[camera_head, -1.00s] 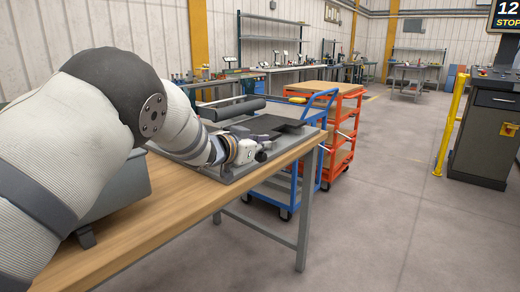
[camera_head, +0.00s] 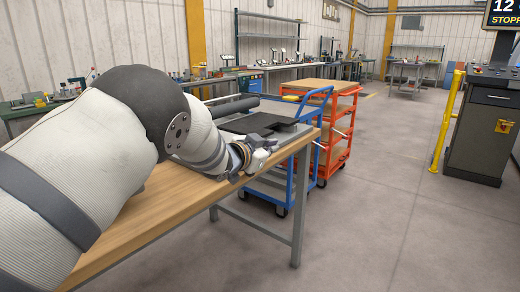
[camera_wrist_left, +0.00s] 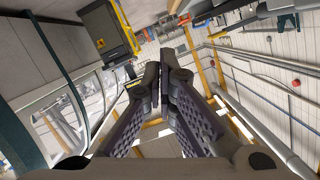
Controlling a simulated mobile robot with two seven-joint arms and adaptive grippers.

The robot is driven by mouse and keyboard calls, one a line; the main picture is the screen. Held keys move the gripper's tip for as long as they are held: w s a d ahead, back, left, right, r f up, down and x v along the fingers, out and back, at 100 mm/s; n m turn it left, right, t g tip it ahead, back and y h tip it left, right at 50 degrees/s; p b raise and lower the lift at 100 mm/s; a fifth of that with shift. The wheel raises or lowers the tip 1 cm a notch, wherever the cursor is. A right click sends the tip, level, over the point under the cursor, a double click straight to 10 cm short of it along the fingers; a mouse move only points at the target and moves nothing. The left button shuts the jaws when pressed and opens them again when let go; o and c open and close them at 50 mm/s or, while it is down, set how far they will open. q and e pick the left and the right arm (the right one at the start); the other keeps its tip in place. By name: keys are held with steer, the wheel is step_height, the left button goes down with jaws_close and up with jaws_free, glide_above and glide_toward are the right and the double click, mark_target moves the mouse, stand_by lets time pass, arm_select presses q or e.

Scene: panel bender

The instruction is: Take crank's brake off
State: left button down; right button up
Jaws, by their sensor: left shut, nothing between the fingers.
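The panel bender shows partly on the wooden table in the head view, with a long dark roller (camera_head: 235,107) and a dark flat plate (camera_head: 290,131). My left arm hides much of its near side. I cannot make out the crank or its brake in either view. My left gripper (camera_head: 264,154) is at the table's right edge, on the near side of the dark plate; I cannot tell whether it touches anything. In the left wrist view my left gripper (camera_wrist_left: 163,75) has its fingers together, with nothing between them. My right gripper is not in view.
The wooden table (camera_head: 150,220) has bare top in front of my arm. A blue cart (camera_head: 272,188) and an orange cart (camera_head: 338,130) stand close beyond its right end. A yellow post (camera_head: 447,122) and a dark control cabinet (camera_head: 484,130) stand right. The floor between is clear.

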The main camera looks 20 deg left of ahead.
arm_select(q)
steer(key=p+v, duration=0.1)
steer(key=v, duration=0.8)
steer(key=shift+s+f+p, duration=0.3)
steer(key=shift+s, duration=0.1)
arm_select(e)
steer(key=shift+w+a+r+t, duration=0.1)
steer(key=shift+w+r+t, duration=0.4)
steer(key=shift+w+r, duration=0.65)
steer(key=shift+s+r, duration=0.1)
